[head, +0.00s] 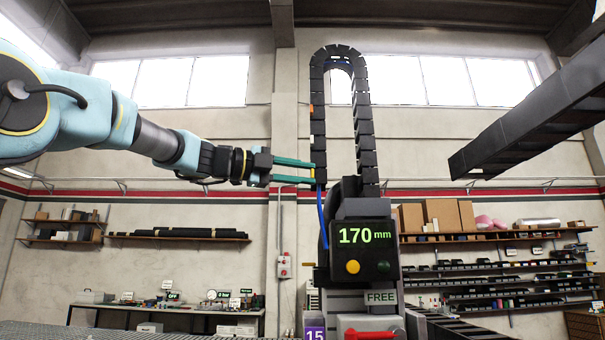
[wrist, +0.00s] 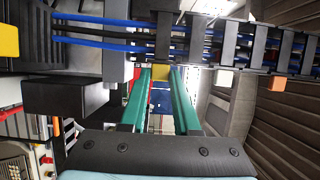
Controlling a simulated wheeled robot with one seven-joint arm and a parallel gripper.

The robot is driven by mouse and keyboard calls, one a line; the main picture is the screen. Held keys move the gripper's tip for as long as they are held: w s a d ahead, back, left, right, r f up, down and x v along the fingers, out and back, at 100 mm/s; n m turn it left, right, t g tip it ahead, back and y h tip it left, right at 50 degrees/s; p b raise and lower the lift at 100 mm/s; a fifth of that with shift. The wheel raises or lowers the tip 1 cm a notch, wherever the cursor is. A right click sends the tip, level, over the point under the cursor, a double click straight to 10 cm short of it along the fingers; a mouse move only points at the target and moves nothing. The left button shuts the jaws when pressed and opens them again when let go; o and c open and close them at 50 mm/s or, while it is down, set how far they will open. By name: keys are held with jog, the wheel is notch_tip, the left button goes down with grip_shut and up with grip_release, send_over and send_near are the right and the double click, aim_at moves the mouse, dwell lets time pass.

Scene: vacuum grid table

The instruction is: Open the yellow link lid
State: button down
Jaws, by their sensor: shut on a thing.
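The black cable chain (head: 318,130) rises in a tall loop above the machine in the head view. My gripper (head: 315,173) reaches in from the left, its two green fingers level at the chain's left run. In the wrist view my gripper (wrist: 160,70) is shut on the yellow link lid (wrist: 160,73), a small yellow piece between the fingertips at the chain's edge. The fingers hide part of the lid, and I cannot tell whether it is raised or closed. In the wrist view the chain (wrist: 228,40) crosses the top, with blue and black cables (wrist: 110,28) beside the lid.
The machine's display (head: 365,236) reads 170 mm, with a yellow button (head: 352,267) below it. A blue cable (head: 322,220) hangs under the fingertips. A dark trough (head: 530,110) slopes at upper right. The air left of the chain, below my arm, is clear.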

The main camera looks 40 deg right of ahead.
jog(key=shift+s+f+t, duration=0.1)
jog(key=shift+t, duration=0.2)
jog(key=shift+s+n+t+b, duration=0.35)
jog(key=shift+n+t+b, duration=0.2)
jog(key=shift+n+t, duration=0.05)
jog(key=s+d+n+t+y+p, duration=0.2)
jog(key=s+n+t+y+p, duration=0.1)
jog(key=n+t+y, duration=0.3)
jog(key=s+d+n+t+y+p, duration=0.2)
jog(key=n+t+y, duration=0.4)
jog(key=n+t, duration=0.5)
jog(key=shift+s+d+r+t+p, duration=0.3)
jog(key=shift+s+t+p, duration=0.6)
jog(key=shift+t, duration=1)
jog(key=shift+s+f+y, duration=0.1)
jog(key=shift+y, duration=0.3)
